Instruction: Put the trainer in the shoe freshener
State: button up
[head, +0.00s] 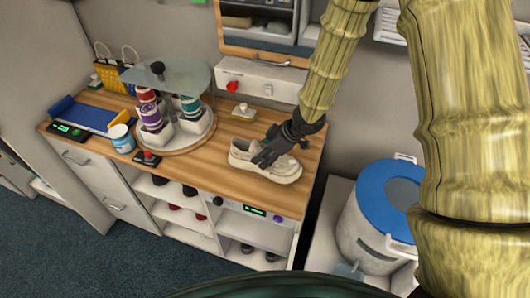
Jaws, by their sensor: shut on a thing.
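The trainer (284,171), a beige low shoe, is at the right part of the wooden counter (205,172); I cannot tell whether it rests on it or is just above. My gripper (263,160) is dark and shut on the trainer's upper from above, hiding part of it. Below the counter's right end is a white open-fronted unit (236,224) with a green-lit display (255,210) and a purple knob; it may be the shoe freshener. Its inside is partly visible, with dark round shapes low down.
A round carousel (178,145) with spools stands left of the trainer. A wall box with a red knob (232,87) is behind. A blue-lidded drum (372,232) stands right.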

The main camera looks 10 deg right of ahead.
jog(key=shift+f, duration=0.2)
jog(key=o, duration=1.2)
jog(key=shift+r, duration=0.1)
